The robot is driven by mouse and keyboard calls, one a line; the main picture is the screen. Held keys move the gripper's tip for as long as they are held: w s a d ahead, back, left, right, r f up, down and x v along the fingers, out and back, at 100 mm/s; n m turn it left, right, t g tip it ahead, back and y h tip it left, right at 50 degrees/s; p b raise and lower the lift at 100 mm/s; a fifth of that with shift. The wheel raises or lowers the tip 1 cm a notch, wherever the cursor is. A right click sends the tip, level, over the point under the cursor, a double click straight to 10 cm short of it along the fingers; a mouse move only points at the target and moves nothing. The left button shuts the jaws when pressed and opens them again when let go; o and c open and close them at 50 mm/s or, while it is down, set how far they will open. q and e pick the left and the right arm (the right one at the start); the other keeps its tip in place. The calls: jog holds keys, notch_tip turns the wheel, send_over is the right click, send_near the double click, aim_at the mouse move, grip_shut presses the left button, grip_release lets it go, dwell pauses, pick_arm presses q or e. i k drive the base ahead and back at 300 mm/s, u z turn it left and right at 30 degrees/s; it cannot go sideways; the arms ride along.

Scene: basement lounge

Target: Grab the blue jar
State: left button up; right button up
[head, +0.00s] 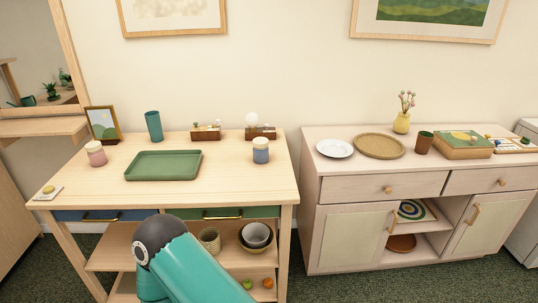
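The blue jar (261,151) stands upright near the right end of the light wooden table (225,188). It has a blue body and a pale lid. A similar pink jar (96,154) with a pale lid stands at the table's left side. A teal section of my own arm rises at the bottom centre, in front of the table and below the jar. Neither of my grippers shows in the head view, so nothing is seen touching the jar.
A green tray (163,177) lies left of the blue jar. A teal cup (154,126), a picture frame (103,124) and two small wooden boxes stand along the back. The table's right front corner is bare. A separate sideboard (340,191) stands to the right.

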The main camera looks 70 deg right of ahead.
aim_at(261, 156)
jog(key=u, duration=1.8)
jog(key=i, duration=0.1)
jog(key=z, duration=3.45)
jog(key=i, duration=0.8)
jog(key=z, duration=0.05)
jog(key=k, duration=0.9)
jog(key=z, duration=0.2)
jog(key=i, duration=0.9)
jog(key=u, duration=0.1)
